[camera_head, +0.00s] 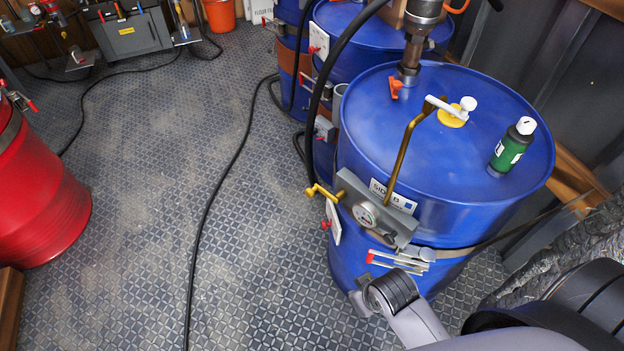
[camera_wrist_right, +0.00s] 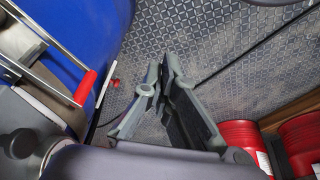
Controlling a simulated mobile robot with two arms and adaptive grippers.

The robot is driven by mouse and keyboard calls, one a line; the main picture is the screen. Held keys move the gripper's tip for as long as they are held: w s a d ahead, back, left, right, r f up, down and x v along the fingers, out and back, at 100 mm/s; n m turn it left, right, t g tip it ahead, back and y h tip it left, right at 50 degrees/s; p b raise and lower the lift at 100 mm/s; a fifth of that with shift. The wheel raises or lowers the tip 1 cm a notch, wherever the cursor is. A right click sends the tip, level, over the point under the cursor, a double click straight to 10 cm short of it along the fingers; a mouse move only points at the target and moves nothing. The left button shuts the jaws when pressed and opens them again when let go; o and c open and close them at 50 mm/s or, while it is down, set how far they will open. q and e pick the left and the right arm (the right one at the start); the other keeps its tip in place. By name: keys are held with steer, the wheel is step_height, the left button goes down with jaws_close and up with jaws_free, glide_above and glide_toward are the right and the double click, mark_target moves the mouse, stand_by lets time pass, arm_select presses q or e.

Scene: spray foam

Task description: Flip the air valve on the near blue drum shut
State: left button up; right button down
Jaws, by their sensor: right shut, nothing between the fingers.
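The near blue drum (camera_head: 440,215) stands upright at right of centre in the head view and fills the upper left of the right wrist view (camera_wrist_right: 75,30). A grey block with a round gauge (camera_head: 366,214) is on its front-left side. A yellow lever (camera_head: 322,191) sticks out left of the gauge; I cannot tell its exact setting. My right gripper (camera_wrist_right: 160,80) is shut and empty in the wrist view, low beside the drum's side. Its fingers are apart from the drum, and a red-tipped handle (camera_wrist_right: 85,88) is at their left. My left gripper is not in view.
A white-and-yellow fitting (camera_head: 453,112), a green bottle (camera_head: 513,146) and a pump (camera_head: 412,45) are on the drum top. More blue drums (camera_head: 350,45) stand behind. A black hose (camera_head: 217,210) crosses the otherwise open floor. A red drum (camera_head: 38,190) is at left.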

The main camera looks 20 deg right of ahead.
steer(key=w+d+r+n+t+y, duration=0.1)
steer(key=w+r+t+y, duration=0.3)
steer(key=w+r, duration=1.6)
steer(key=w+n+t, duration=0.1)
steer(key=w+t, duration=0.1)
steer(key=w, duration=0.1)
steer(key=shift+w+d, duration=0.2)
steer(key=shift+d, duration=0.2)
steer(key=shift+r, duration=0.1)
